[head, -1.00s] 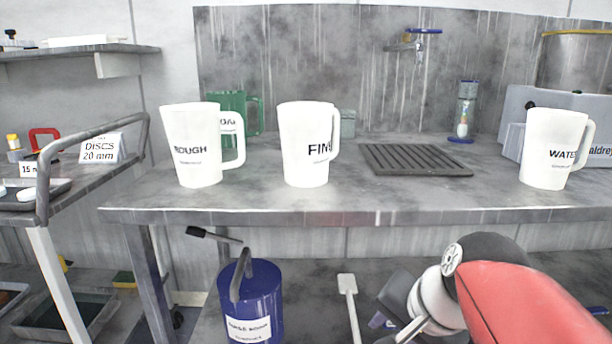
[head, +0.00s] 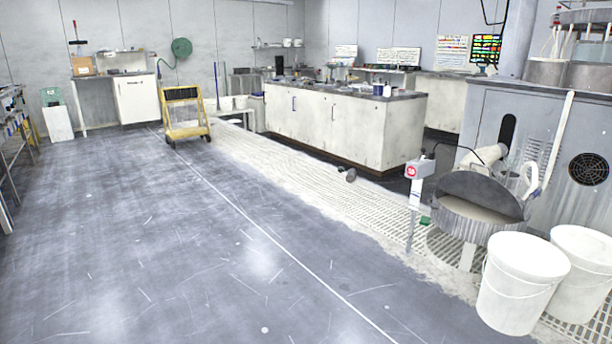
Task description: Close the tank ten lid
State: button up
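A round grey tank (head: 470,224) stands at the right in the head view, in front of a large grey machine. A dark lid (head: 482,190) is tilted up over it, so the tank looks open, with a pale inside showing below. I see no readable number on it, so I cannot tell if it is tank ten. My gripper is not in view.
Two white buckets (head: 520,285) stand in front of the tank at the lower right. A post with a red-marked box (head: 417,170) stands left of it. A yellow cart (head: 183,116) is far back. The grey floor (head: 180,230) is open at left and centre.

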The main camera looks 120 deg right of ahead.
aim_at(481, 189)
jog(key=z, duration=5.25)
jog(key=i, duration=0.95)
jog(key=i+j+z, duration=0.1)
jog(key=i, duration=0.85)
